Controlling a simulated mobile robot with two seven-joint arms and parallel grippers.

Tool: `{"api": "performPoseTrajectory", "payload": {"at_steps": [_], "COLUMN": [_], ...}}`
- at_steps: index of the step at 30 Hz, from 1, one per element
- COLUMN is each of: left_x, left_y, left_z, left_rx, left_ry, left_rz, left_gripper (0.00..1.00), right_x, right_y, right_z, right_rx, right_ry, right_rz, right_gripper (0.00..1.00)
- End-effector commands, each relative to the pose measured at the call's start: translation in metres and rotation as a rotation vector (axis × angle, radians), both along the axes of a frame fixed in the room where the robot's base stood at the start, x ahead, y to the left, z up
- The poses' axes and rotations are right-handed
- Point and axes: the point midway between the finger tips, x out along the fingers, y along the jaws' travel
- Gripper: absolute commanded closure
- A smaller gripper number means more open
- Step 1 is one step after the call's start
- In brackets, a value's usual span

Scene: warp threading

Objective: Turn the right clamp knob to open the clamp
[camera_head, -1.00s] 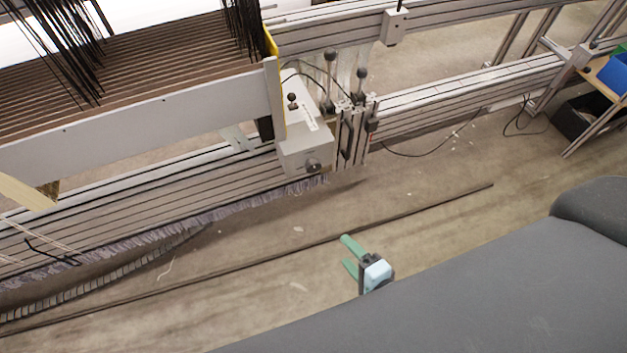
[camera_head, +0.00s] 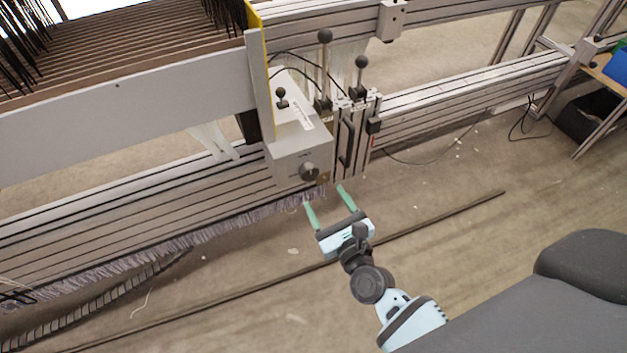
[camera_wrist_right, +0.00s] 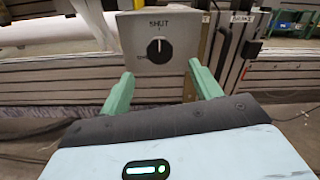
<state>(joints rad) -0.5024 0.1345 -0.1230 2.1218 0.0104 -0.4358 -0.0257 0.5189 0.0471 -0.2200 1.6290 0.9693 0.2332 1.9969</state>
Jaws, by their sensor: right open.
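The clamp knob (camera_head: 309,171) is a round dark knob on the front of a light grey box (camera_head: 299,135) at the end of the loom. In the right wrist view the knob (camera_wrist_right: 159,49) shows a white pointer line pointing up toward the word SHUT. My right gripper (camera_head: 330,195), with green fingers, is open and empty, below and in front of the knob. In the right wrist view its fingers (camera_wrist_right: 160,85) stand to the left and right below the knob, apart from it. My left gripper is not in view.
Upright levers with black ball tops (camera_head: 361,63) stand right of the box beside metal profiles. A fringe of threads (camera_head: 230,222) hangs under the loom's lower beam. A long dark strip (camera_head: 440,216) lies on the floor. The floor to the right is mostly clear.

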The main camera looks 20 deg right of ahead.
Motion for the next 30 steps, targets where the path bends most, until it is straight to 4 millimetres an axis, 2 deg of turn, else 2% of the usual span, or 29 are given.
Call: {"api": "performPoseTrajectory", "payload": {"at_steps": [9, 15, 27, 30], "left_x": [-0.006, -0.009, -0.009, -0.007], "left_y": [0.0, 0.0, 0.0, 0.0], "left_z": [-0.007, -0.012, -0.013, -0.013], "left_rx": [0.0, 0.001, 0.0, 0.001], "left_ry": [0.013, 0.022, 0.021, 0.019], "left_rz": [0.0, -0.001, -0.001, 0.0], "left_gripper": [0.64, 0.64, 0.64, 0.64], "right_x": [0.045, 0.067, 0.074, 0.073], "right_y": [0.002, 0.002, 0.003, 0.003], "right_z": [0.0, -0.001, 0.0, 0.0], "right_rx": [-0.001, -0.002, -0.003, -0.003], "right_ry": [-0.001, 0.0, 0.001, 0.001], "right_rz": [0.0, 0.0, 0.001, 0.001], "right_gripper": [0.37, 0.37, 0.37, 0.5]}}
